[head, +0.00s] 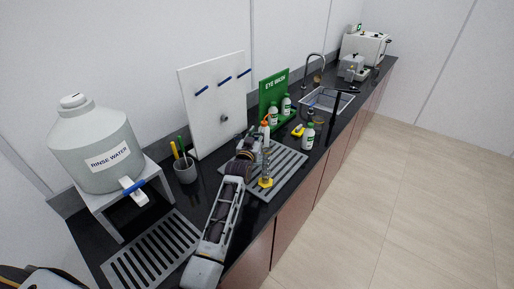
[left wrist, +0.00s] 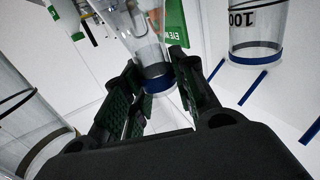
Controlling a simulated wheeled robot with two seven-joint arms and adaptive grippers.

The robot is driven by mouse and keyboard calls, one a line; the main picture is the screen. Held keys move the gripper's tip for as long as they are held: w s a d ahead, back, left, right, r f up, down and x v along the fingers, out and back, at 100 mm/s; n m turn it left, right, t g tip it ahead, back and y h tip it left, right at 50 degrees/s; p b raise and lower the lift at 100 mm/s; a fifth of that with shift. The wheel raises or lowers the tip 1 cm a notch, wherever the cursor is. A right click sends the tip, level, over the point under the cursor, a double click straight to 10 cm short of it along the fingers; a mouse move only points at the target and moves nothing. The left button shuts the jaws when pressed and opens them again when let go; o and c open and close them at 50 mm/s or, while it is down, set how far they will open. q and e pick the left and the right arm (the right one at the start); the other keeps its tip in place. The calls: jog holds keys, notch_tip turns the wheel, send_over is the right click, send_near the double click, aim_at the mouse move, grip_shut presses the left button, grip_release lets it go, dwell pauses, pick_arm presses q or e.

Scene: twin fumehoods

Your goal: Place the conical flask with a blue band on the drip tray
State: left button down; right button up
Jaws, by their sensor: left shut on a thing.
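In the left wrist view, a clear conical flask (left wrist: 138,32) with a dark blue band sits between the fingers of my left gripper (left wrist: 154,72). The gripper is shut on it near the band. In the head view my left gripper (head: 246,156) is over the near-left part of a slatted grey tray (head: 291,165), and the arm mostly hides the flask. Another slatted grey tray (head: 150,252) lies on the black counter below the tap of the rinse water container (head: 96,145). It is clear, and my arm passes along its right side. My right gripper is not in view.
A measuring cylinder with a yellow base (head: 265,182) and bottles (head: 307,137) stand around the gripper. A grey pen cup (head: 186,171) and a white peg board (head: 214,98) are behind the arm. Other glassware (left wrist: 255,30) is close to the gripper.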

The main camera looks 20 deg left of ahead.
pick_arm(q)
jog(key=shift+s+d+f+b, duration=0.1)
jog(key=shift+s+f+b, duration=0.1)
jog(key=shift+f+b, duration=0.25)
jog(key=shift+w+f, duration=0.15)
jog(key=shift+f, duration=0.2)
jog(key=shift+r, duration=0.1)
jog(key=shift+f, duration=0.25)
jog(key=shift+f+b, duration=1.4)
jog(key=shift+f, duration=0.25)
jog(key=c, duration=1.4)
grip_release()
jog(key=shift+f, duration=0.15)
jog(key=shift+c, duration=0.2)
